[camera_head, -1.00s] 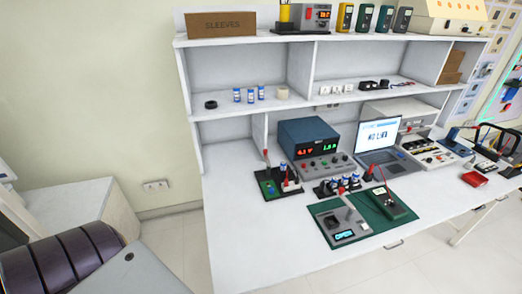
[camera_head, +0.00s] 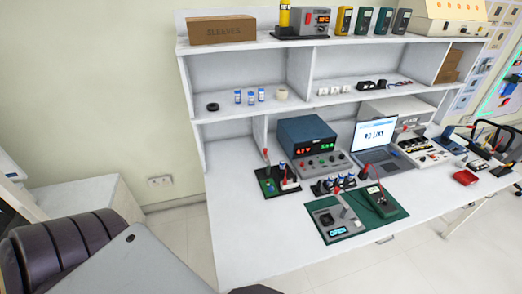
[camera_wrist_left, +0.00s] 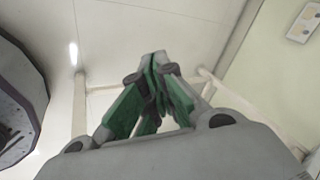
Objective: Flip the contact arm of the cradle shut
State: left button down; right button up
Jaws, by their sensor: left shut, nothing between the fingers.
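The cradle (camera_head: 325,217) is a small grey unit on the green mat (camera_head: 355,200) near the front of the bench. Its display (camera_head: 338,232) appears to read OPEN. Its contact arm (camera_head: 346,206) stands raised at a slant, with a red part near its top end. My left gripper (camera_wrist_left: 155,65) shows in the left wrist view, with its green-sided fingers shut together and nothing between them. The cradle is not in that wrist view, and no gripper shows in the head view. My right gripper is not in view.
A meter (camera_head: 382,203) with a red lead lies right of the cradle. The bench's front left (camera_head: 250,240) is clear.

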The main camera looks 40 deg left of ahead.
pick_arm(q)
jog(key=w+a+r+t+p, duration=0.25)
jog(key=w+r+t, duration=0.45)
jog(key=w+r, duration=1.7)
jog(key=w+d+r+t+h, duration=0.1)
jog(key=w+d+r+t, duration=0.1)
jog(key=r, duration=0.5)
jog(key=w+d+r+n+t+h, duration=0.1)
jog(key=w+d+r+t, duration=0.1)
jog(key=w+d+r, duration=0.2)
jog(key=w+d+r+n+t+h, duration=0.1)
jog(key=w+d+r+t, duration=0.2)
jog(key=w+r, duration=0.3)
notch_tip(320, 180, up, 6)
jog(key=shift+f, duration=0.15)
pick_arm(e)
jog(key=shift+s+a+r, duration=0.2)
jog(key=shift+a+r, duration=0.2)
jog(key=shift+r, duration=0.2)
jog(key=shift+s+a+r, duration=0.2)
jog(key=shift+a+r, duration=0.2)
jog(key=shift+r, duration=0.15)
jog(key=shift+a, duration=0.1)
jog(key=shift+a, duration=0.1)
